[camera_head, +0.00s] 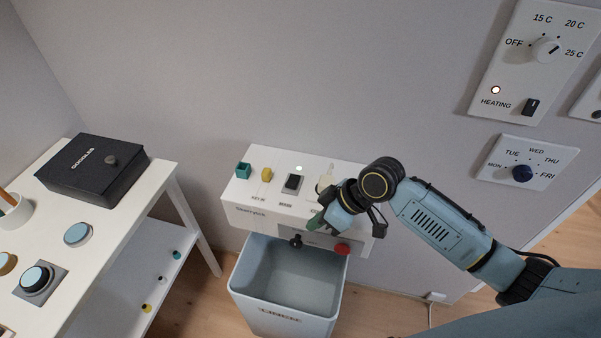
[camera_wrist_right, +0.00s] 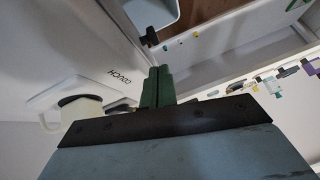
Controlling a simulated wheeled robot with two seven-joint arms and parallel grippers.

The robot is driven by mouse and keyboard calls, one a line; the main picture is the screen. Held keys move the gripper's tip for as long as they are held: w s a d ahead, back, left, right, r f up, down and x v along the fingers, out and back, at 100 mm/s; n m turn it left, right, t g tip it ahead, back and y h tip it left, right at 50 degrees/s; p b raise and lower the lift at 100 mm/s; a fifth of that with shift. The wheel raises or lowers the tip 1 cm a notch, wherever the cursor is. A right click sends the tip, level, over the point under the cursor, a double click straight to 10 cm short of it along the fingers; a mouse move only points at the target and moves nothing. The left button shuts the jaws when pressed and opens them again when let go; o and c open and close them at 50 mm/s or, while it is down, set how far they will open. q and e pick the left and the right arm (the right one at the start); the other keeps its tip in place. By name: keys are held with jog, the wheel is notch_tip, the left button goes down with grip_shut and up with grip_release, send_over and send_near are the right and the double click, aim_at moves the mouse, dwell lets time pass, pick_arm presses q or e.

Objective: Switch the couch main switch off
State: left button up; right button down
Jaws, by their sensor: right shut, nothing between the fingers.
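A white control box (camera_head: 240,190) stands against the wall in the head view. On its top are a teal block, a yellow knob (camera_head: 267,174), a black rocker switch (camera_head: 292,184) and a cream knob (camera_head: 325,183), with small labels in front. The wrist view shows the label COUCH (camera_wrist_right: 119,78) beside the cream knob (camera_wrist_right: 84,112). The labels in the head view are too small to read surely, so I cannot tell which is the main switch. My right gripper (camera_head: 314,224) is shut and empty at the box's front edge; its green fingers (camera_wrist_right: 157,88) show together in the wrist view.
A grey bin (camera_head: 245,285) stands below the box. The box's front bears a black knob (camera_head: 296,241) and a red button (camera_head: 342,249). A white table (camera_head: 105,225) with a black case (camera_head: 95,168) is left. Heating (camera_head: 490,75) and weekday panels (camera_head: 545,155) are right.

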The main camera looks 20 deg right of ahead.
jog(key=w+d+r+y, duration=0.1)
jog(key=w+d+r, duration=0.2)
jog(key=w+r, duration=0.2)
jog(key=w+d+r+y, duration=0.1)
jog(key=w+d+r, duration=0.3)
jog(key=r, duration=0.4)
jog(key=shift+w+d+n+t, duration=0.3)
jog(key=shift+w+n, duration=0.1)
jog(key=shift+w, duration=0.25)
jog(key=shift+a+f, duration=0.15)
send_near(289, 182)
jog(key=a, duration=0.1)
jog(key=w+a, duration=0.2)
jog(key=shift+r, duration=0.25)
jog(key=f, duration=0.1)
jog(key=a+f, duration=0.1)
jog(key=f, duration=0.1)
jog(key=shift+s+f, duration=0.1)
jog(key=shift+f, duration=0.7)
jog(key=shift+s, duration=0.15)
